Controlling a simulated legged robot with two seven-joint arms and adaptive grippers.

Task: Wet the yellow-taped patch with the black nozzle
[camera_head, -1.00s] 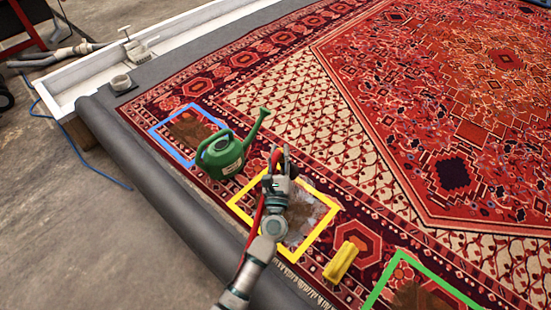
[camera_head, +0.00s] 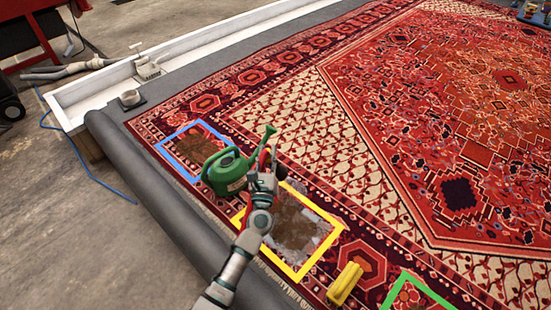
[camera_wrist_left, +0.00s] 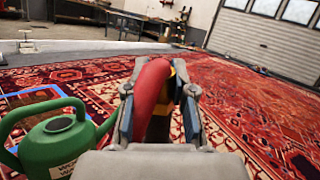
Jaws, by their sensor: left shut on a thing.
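The yellow-taped patch (camera_head: 300,228) is a brown, soiled area with greyish parts on the rug's near border, framed by yellow tape. My left gripper (camera_head: 266,176) is at the frame's upper-left corner, beside the green watering can (camera_head: 228,172). It is shut on a red hose, whose curved red length (camera_wrist_left: 151,98) shows between the fingers in the left wrist view. A dark end, apparently the black nozzle (camera_head: 280,171), shows just right of the fingers; it is small and partly hidden. The can also shows in the left wrist view (camera_wrist_left: 60,145), left of the gripper. My right gripper is not in view.
A blue-taped patch (camera_head: 190,150) lies beyond the can. A yellow object (camera_head: 345,284) and a green-taped area (camera_head: 425,289) lie on the near right. A grey roll (camera_head: 165,205) edges the rug, with a white trough (camera_head: 100,88) behind. The rug's middle is clear.

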